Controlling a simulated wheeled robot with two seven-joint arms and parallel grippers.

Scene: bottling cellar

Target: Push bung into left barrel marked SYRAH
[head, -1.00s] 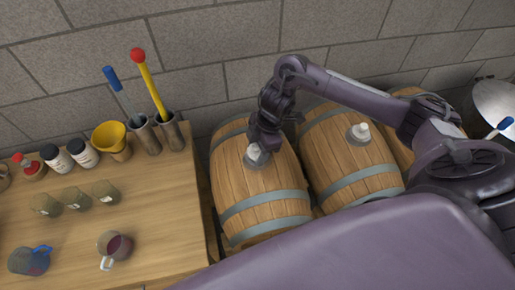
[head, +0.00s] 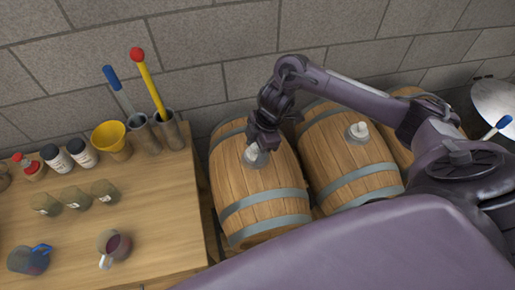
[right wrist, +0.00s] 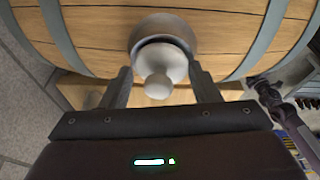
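The left barrel (head: 262,190) is wooden with grey hoops; no SYRAH lettering is readable. A pale bung (head: 253,153) stands at its top. In the right wrist view the bung (right wrist: 158,68) sits within a grey ring around the hole, its knob towards me; I cannot tell how deep it is. My right gripper (head: 264,146) is just above the bung in the head view. In the right wrist view the right gripper's fingers (right wrist: 160,78) are apart on either side of the bung, with gaps, so it is open and empty. My left gripper is not in view.
A second barrel (head: 345,155) with a white bung (head: 358,131) stands to the right, with another partly hidden behind my arm. A wooden table (head: 160,225) at left holds glasses, jugs, bottles, a yellow funnel (head: 111,139) and metal cylinders with tools. A stone wall stands behind.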

